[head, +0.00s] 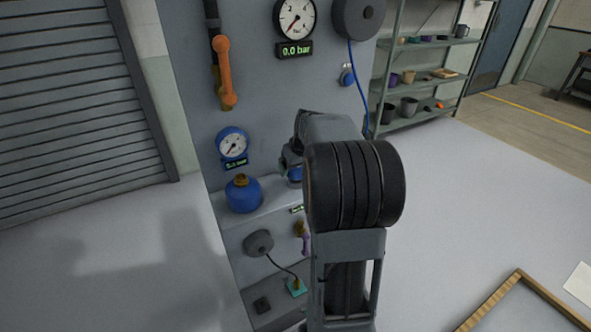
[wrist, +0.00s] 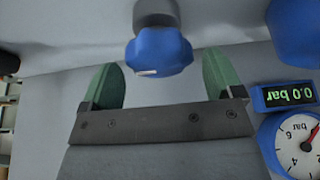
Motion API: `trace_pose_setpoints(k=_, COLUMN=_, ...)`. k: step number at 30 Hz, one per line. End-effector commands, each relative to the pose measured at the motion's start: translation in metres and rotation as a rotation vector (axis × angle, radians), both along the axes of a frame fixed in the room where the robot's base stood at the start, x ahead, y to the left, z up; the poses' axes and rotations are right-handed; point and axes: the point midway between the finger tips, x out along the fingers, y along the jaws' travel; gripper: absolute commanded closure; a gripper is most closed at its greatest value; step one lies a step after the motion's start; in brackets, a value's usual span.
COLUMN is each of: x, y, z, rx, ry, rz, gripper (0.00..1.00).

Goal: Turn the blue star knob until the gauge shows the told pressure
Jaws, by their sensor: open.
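The blue star knob (wrist: 158,50) on a grey stem shows at the top middle of the wrist view, with a small white mark on its face. In the head view only a bit of blue (head: 295,174) shows beside my gripper (head: 287,168). My gripper (wrist: 161,60) is open, its green fingers on either side of the knob with a gap on both sides. The blue-rimmed gauge (wrist: 297,147) and its display (wrist: 289,95), reading 0.0 bar, are at the right of the wrist view. The gauge also shows in the head view (head: 232,143).
A larger black gauge (head: 295,17) above has a 0.0 bar display (head: 294,50). An orange lever (head: 224,72) and a small blue knob (head: 347,76) are on the panel. A blue round vessel (head: 243,196) stands on the ledge, left of my gripper. My arm hides part of the panel.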

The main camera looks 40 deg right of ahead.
Motion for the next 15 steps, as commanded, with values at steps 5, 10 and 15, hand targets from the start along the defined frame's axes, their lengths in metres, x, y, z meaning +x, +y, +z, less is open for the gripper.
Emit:
trace_pose_setpoints(k=5, x=0.0043, y=-0.0003, z=-0.011, rx=0.001, ry=0.0, rz=0.0, gripper=0.14)
trace_pose_setpoints(k=10, x=0.0053, y=-0.0003, z=-0.0132, rx=0.0, ry=0.0, rz=0.0, gripper=0.14)
trace_pose_setpoints(k=15, x=0.0053, y=-0.0004, z=-0.0131, rx=0.0, ry=0.0, rz=0.0, gripper=0.14)
